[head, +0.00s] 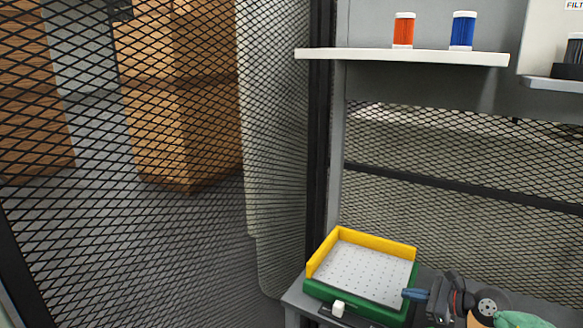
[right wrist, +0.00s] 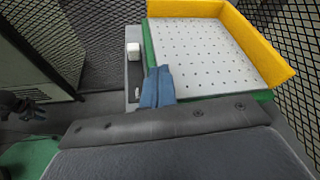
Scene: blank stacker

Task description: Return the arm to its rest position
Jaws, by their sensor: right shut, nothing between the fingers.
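My right gripper (head: 415,294) is at the lower right of the head view, with its blue fingers shut and nothing between them. It is beside the right edge of a tray with a white perforated plate (head: 365,272), a yellow raised edge (head: 375,242) and a green base (head: 350,304). My left gripper is not in view.
The tray stands on a grey bench (head: 298,297). Above it a white shelf (head: 400,56) carries an orange cylinder (head: 403,30) and a blue cylinder (head: 463,31). Black mesh fencing (head: 130,240) closes off the left, with cardboard boxes (head: 185,120) behind it.

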